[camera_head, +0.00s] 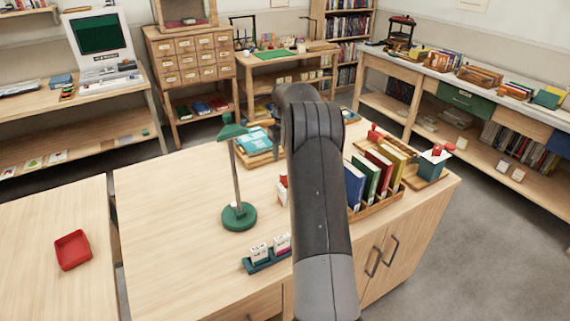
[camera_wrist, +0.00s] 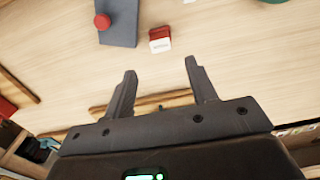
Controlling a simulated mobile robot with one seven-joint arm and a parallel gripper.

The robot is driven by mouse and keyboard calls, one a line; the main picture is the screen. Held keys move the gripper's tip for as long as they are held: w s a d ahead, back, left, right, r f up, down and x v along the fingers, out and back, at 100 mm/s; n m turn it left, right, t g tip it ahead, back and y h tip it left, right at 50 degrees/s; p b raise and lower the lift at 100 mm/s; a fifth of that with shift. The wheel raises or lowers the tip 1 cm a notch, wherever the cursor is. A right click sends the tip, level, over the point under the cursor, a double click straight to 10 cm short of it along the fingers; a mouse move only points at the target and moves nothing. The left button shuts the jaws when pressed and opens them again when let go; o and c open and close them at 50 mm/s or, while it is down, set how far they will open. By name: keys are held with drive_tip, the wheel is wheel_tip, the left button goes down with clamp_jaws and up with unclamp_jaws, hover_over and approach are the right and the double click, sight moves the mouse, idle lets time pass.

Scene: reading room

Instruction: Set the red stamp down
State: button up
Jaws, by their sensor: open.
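The red stamp (camera_wrist: 160,40), a small block with a red upper part and a white labelled face, rests on the wooden tabletop in the wrist view. A red-and-white edge (camera_head: 283,188), likely the same stamp, shows beside my arm in the head view; the rest is hidden. My gripper (camera_wrist: 160,68) is open with nothing between its fingers. The stamp lies just beyond the fingertips, apart from them. My arm hides the gripper in the head view.
A grey-blue slab (camera_wrist: 118,28) with a red knob lies beside the stamp. A green lamp (camera_head: 239,215), a book rack (camera_head: 385,202) and a green holder with two stamps (camera_head: 266,262) stand nearby. A red tray (camera_head: 73,250) is at left. The cabinet top's left part is clear.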

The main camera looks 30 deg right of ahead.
drive_tip(key=shift+r, duration=0.95)
drive_tip(key=shift+c, duration=0.7)
